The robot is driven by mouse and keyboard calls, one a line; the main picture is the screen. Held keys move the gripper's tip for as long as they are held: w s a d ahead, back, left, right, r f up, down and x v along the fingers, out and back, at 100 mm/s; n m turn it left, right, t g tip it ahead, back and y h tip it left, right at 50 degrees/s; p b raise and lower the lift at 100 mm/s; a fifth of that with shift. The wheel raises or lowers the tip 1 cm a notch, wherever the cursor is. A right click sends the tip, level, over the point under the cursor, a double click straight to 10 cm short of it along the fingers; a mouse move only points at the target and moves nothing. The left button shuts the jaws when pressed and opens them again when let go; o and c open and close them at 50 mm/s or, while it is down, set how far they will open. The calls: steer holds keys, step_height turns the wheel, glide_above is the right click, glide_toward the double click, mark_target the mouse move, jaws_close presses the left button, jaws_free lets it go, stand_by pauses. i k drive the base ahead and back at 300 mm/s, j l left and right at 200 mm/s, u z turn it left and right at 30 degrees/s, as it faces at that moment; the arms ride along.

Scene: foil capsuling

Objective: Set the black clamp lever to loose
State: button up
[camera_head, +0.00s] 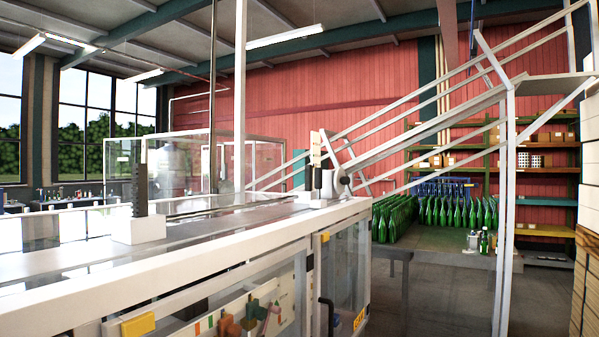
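No part that I can clearly make out as the black clamp lever shows. A small dark knob-like part (346,181) sits at the far right end of the white machine top, by the foot of the sloping rails. It is too small to tell if it is the lever or how it is set. A black upright handle (328,314) is on the machine's glazed front door. My gripper is not in view.
The white-framed machine (190,240) fills the left and front. A black ribbed post on a white block (139,229) stands on its top. Sloping rails (430,125) rise to the right. Green bottles (392,217) stand on a table behind. Stacked boxes (588,190) line the right edge. Floor between shows clear.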

mark_target(318, 171)
steer(key=i+l+u, duration=0.15)
steer(key=i+l, duration=0.4)
steer(key=i, duration=0.25)
steer(key=i+l+u, duration=0.2)
steer(key=i+l, duration=0.45)
steer(key=i, duration=0.1)
